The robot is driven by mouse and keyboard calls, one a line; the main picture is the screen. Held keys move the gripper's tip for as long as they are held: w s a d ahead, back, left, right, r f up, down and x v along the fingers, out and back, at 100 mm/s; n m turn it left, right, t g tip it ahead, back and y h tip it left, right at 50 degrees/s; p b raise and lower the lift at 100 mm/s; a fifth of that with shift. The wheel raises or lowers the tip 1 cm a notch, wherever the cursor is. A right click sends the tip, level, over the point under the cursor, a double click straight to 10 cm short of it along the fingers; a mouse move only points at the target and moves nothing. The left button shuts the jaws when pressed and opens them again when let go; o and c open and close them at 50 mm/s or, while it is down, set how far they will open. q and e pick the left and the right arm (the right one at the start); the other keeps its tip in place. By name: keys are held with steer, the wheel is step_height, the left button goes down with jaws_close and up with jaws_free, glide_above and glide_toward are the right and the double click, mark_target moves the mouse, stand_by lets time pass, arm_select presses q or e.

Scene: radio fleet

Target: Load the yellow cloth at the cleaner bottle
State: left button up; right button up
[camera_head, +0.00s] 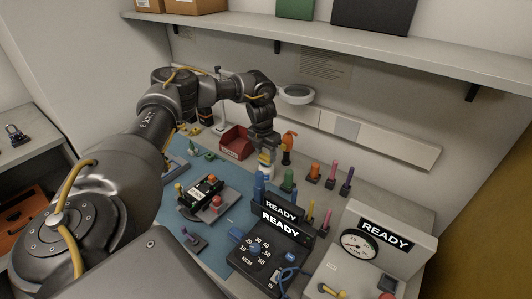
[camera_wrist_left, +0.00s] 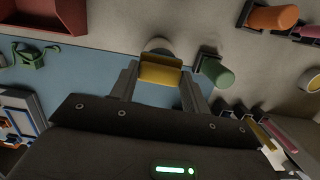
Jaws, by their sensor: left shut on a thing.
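My left gripper (camera_head: 264,158) is over the back part of the bench, pointing down. In the left wrist view its two fingers (camera_wrist_left: 158,80) are shut on a yellow piece (camera_wrist_left: 160,70), which looks like the yellow cloth. A pale round thing (camera_wrist_left: 158,44) shows just beyond it; I cannot tell whether they touch. My right gripper is not in view.
A red bin (camera_head: 236,143) stands left of the gripper. A green-topped holder (camera_head: 288,180) is close on the right, with orange (camera_head: 314,171) and pink ones beyond. Instruments reading READY (camera_head: 281,226) stand in front. The blue mat (camera_head: 233,239) has some bare room.

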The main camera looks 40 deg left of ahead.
mark_target(267, 156)
arm_select(q)
steer(key=shift+r+p, duration=3.15)
steer(key=shift+r, duration=0.35)
steer(key=shift+d+m, duration=0.3)
steer(key=shift+m, duration=0.7)
steer(key=s+d+r+m+g+b, duration=0.1)
steer(key=s+d+m, duration=0.3)
steer(key=d+m, duration=0.4)
steer(key=s+d+r+m+g+h+b, duration=0.1)
steer(key=s+d+m+b, duration=0.1)
steer(key=s+d+m, duration=0.3)
steer(key=s+d+r+m+b, duration=0.1)
steer(key=s+d+m, duration=0.4)
steer(key=d+m, duration=0.6)
steer(key=shift+d+m+g+h, duration=0.3)
steer(key=shift+d+g+h, duration=0.1)
steer(key=shift+d, duration=1.35)
